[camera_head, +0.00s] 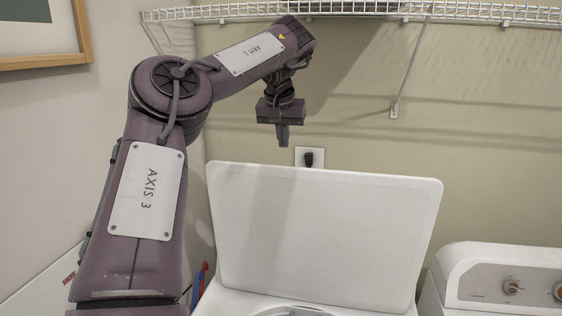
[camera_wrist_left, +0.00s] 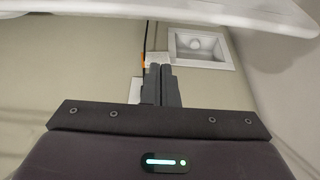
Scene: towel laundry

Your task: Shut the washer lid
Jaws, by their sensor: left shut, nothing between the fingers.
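The white washer lid (camera_head: 322,235) stands raised, leaning back toward the wall, in the head view. The washer body (camera_head: 232,303) shows below it at the bottom edge, with part of its round opening. My left gripper (camera_head: 283,142) hangs fingers down just above the lid's top edge, left of its middle, and looks apart from it. In the left wrist view my left gripper (camera_wrist_left: 161,72) has its two fingers together with nothing between them. A white edge crosses the top of that view, probably the lid. My right gripper is not in view.
A white wire shelf (camera_head: 370,10) runs along the wall above my left arm. A wall outlet with a black plug (camera_head: 309,158) sits just behind the lid's top edge. A second white machine with knobs (camera_head: 500,285) stands at right. A framed picture (camera_head: 60,60) hangs at left.

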